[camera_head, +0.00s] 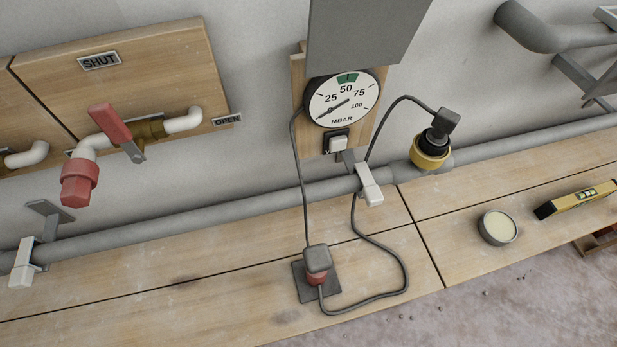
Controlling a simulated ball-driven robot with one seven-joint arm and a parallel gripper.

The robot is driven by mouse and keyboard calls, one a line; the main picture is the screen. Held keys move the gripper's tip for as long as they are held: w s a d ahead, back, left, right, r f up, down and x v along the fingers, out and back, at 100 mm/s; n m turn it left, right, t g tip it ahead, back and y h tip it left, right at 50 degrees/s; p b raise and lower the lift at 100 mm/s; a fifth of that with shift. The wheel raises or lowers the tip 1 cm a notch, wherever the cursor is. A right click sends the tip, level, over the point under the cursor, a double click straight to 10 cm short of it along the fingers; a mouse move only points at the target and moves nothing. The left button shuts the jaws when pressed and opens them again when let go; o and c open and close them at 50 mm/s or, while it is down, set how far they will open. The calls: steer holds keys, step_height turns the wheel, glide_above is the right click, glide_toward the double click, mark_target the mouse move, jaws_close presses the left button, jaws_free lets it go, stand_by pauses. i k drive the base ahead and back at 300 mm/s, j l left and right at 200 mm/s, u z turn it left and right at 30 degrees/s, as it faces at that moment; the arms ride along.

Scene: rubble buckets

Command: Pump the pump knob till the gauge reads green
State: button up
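The round white gauge (342,99), marked MBAR, is on a wooden backboard at the upper middle. Its green band (347,78) is at the top near 50. The dark needle points to the lower left, below 25, outside the green. A grey knob (317,258) with a red collar stands on a dark square plate (301,285) on the wooden bench below the gauge; it looks like the pump knob. Dark hoses run from it to the gauge and to a black fitting (435,140) in a yellow collar on the pipe. My gripper is not in view.
A grey pipe (240,211) runs along the wall behind the bench. A red-handled valve (110,124) is at left between SHUT and OPEN labels. A round tin (498,228) and a yellow spirit level (580,198) lie at right. The bench left of the knob is clear.

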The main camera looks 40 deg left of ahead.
mark_target(317, 258)
steer(key=l+u, duration=0.1)
steer(key=u, duration=0.9)
